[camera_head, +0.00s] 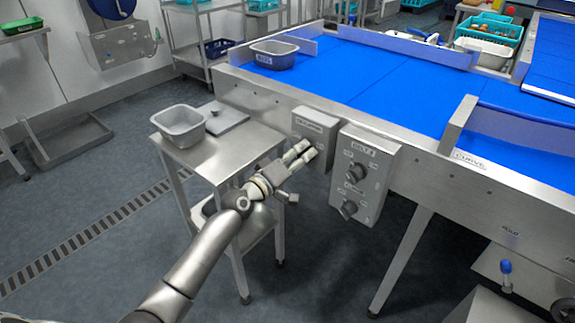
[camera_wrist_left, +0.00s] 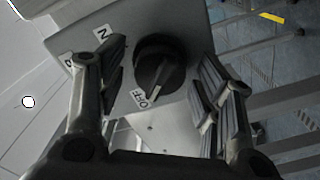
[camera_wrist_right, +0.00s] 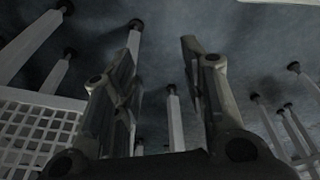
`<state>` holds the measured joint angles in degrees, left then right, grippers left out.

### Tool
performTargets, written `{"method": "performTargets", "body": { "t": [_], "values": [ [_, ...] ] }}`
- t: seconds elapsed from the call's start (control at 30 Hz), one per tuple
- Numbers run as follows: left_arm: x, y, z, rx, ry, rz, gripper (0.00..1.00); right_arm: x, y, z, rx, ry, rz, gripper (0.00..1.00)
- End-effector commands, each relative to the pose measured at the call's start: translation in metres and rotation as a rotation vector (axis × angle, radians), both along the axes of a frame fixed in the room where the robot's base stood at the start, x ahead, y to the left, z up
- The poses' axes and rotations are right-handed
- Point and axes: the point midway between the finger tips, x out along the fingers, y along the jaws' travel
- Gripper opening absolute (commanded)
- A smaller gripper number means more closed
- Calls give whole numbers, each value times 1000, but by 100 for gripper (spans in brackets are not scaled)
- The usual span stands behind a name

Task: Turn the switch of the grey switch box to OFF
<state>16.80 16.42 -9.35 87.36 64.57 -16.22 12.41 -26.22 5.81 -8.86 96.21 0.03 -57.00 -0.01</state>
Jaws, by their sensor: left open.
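The grey switch box (camera_head: 316,121) is the smaller box on the conveyor's side. Its label is too small to read. In the left wrist view the box face (camera_wrist_left: 185,22) carries a black rotary switch (camera_wrist_left: 160,70), with an OFF label at its lower left and another label ending in N at its upper left. The switch's ridge points down and slightly left, close to the OFF label. My left gripper (camera_head: 307,151) is open in front of the box, its fingers (camera_wrist_left: 162,95) on either side of the switch with gaps. My right gripper (camera_wrist_right: 158,85) is open and empty, away from the box.
A larger grey box (camera_head: 373,150) with two knobs hangs just right. A steel side table (camera_head: 183,155) with a grey tub (camera_head: 179,122) stands left. The blue conveyor belt (camera_head: 385,73) lies behind, with a grey tub (camera_head: 274,55) on it.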

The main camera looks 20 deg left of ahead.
Motion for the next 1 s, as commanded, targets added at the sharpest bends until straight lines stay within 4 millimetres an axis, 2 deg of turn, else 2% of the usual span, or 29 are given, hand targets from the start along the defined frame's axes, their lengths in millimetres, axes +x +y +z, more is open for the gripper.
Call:
{"method": "performTargets", "body": {
  "t": [0.17,0.4,0.6,0.8,1.0],
  "values": [
    [-24,8,-1,2,1,0,60,-1,-1,0,-1,1,0,40],
    [-68,25,-2,3,2,1,60,-1,-1,-1,-2,2,1,40],
    [-95,35,-1,2,3,1,60,-1,-1,-1,-2,2,1,40],
    [-107,39,0,0,1,1,60,-1,-1,-1,-2,2,1,40],
    [-108,39,0,0,-1,1,60,-1,-1,-1,-2,2,1,40]
  ]
}}
